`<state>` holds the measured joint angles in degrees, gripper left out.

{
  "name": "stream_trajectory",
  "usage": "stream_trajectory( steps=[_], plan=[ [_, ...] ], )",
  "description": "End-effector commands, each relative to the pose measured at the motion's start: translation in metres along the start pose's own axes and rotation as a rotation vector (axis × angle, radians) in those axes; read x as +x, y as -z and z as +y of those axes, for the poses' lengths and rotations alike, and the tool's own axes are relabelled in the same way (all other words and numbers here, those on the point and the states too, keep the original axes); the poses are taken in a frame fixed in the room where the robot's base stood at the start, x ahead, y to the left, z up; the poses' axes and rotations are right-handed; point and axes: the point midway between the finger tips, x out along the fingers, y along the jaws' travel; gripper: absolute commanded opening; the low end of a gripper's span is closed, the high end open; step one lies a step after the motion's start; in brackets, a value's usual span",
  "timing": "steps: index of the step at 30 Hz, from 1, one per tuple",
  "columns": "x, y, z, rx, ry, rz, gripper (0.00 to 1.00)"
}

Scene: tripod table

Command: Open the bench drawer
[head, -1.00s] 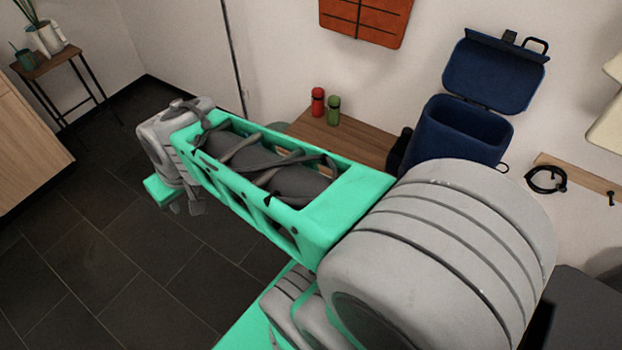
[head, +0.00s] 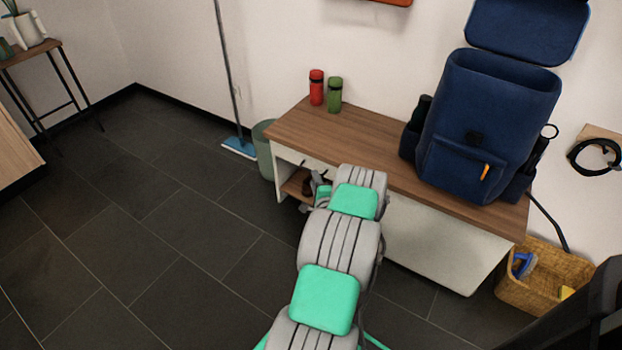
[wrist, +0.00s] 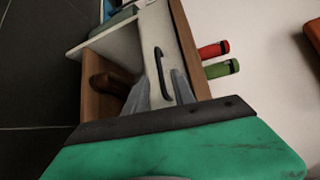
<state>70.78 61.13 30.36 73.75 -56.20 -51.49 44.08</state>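The bench (head: 385,160) has a wooden top and white panels in the head view. Its white drawer front (head: 291,155) shows under the left end of the top, partly hidden by my arm. In the wrist view the drawer front (wrist: 151,33) carries a dark bar handle (wrist: 161,68). My gripper (wrist: 159,75) is open, with its two grey fingers to either side of the handle's lower end in the picture. I cannot tell whether the fingers reach around the handle. The drawer looks closed.
Red (head: 316,88) and green (head: 335,95) bottles and a blue backpack (head: 480,130) stand on the bench. A bin (head: 264,150) and a mop (head: 240,147) are at its left. An open shelf with a brown item (wrist: 115,82) lies below the drawer. Floor at left is clear.

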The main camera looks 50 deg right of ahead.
Motion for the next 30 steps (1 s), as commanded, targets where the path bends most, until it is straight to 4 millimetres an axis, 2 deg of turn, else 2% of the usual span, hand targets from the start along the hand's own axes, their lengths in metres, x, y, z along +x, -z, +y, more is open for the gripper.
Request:
stream_trajectory(
  steps=[6,10,18,30],
  plan=[
    [0.043,-0.002,0.003,-0.005,0.000,-0.004,0.31],
    [0.057,-0.002,0.001,-0.005,-0.002,-0.004,0.31],
    [0.059,-0.002,0.000,-0.004,-0.003,-0.002,0.31],
    [0.059,-0.002,0.000,-0.005,-0.003,-0.003,0.00]
  ],
)
